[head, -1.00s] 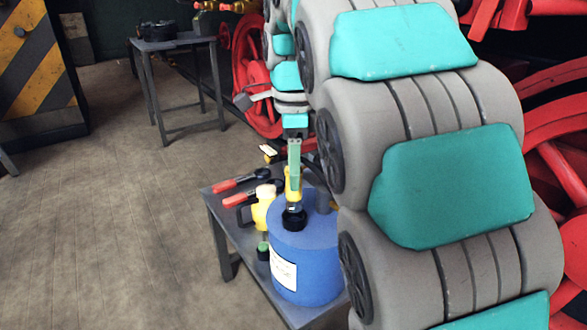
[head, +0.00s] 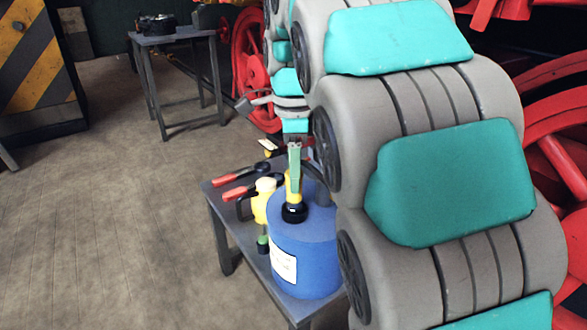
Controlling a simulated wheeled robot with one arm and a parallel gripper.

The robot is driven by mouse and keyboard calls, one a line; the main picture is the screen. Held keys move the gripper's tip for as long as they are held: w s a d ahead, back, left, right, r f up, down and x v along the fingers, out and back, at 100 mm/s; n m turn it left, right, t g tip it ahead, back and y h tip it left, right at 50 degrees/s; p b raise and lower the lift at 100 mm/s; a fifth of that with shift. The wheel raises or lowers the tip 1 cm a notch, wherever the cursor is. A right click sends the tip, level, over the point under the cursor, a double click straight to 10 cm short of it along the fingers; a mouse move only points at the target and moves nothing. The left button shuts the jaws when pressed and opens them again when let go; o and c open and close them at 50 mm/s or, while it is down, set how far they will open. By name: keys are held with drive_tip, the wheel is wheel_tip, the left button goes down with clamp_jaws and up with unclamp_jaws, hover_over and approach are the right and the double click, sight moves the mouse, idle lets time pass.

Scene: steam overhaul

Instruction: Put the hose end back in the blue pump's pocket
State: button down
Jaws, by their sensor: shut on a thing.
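The blue pump (head: 312,255) is a squat blue cylinder with a white label, standing on the near grey table. My gripper (head: 294,188) reaches down from above, its narrow green fingers pointing at the pump's top. It is shut on what looks like the hose end (head: 301,200), a yellow piece with a black lower end. That black end (head: 294,213) overlaps the pump's top in the head view; I cannot tell whether it is in the pocket or just above it. The pocket's opening is hidden. A grey upright part (head: 323,190) stands behind, partly covered by my arm.
On the near table (head: 237,237), left of the pump, are a yellow jug (head: 264,203), two red-handled tools (head: 235,193) and a small green-topped bottle (head: 263,240). A second table (head: 180,40) stands behind. Red wheels (head: 248,55) line the right.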

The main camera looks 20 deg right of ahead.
drive_tip(key=shift+f, duration=0.85)
drive_tip(key=shift+c, duration=1.9)
unclamp_jaws()
drive_tip(key=shift+r, duration=0.15)
